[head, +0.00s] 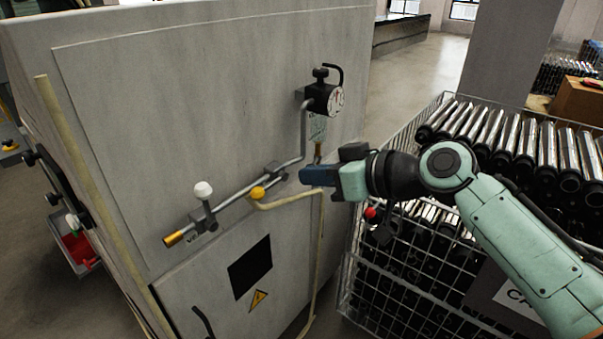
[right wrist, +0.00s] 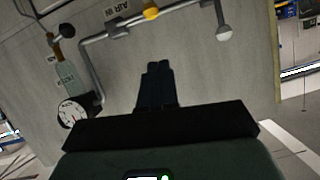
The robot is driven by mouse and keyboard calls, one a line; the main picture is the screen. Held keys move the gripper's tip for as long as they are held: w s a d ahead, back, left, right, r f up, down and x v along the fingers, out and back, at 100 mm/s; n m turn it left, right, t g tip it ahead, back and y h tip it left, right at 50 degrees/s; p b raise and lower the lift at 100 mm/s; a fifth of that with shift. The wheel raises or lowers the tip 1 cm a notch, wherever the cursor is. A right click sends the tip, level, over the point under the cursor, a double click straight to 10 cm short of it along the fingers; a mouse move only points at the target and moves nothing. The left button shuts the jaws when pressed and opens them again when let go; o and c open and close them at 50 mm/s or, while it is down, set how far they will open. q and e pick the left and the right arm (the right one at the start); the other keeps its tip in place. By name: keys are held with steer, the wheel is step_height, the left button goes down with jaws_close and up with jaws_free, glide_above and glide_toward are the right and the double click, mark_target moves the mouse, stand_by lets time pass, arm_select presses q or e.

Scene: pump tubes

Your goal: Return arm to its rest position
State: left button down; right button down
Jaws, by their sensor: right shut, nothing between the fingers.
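My right arm (head: 520,240) comes in from the right in the head view. My right gripper (head: 304,174) is in front of the grey cabinet panel (head: 150,120), just right of the yellow knob (head: 257,193) on the pipe. In the right wrist view the gripper's fingers (right wrist: 157,68) lie together with nothing between them, pointing toward the pipe and the yellow knob (right wrist: 151,12). The gripper looks apart from the knob. My left gripper is in neither view.
A white knob (head: 203,190) and a pressure gauge (head: 337,99) stick out from the panel. A wire cage (head: 350,275) of dark and shiny tubes (head: 500,130) stands right of the cabinet, under my right arm. Open floor (head: 425,65) shows behind.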

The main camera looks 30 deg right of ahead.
stand_by(0.6)
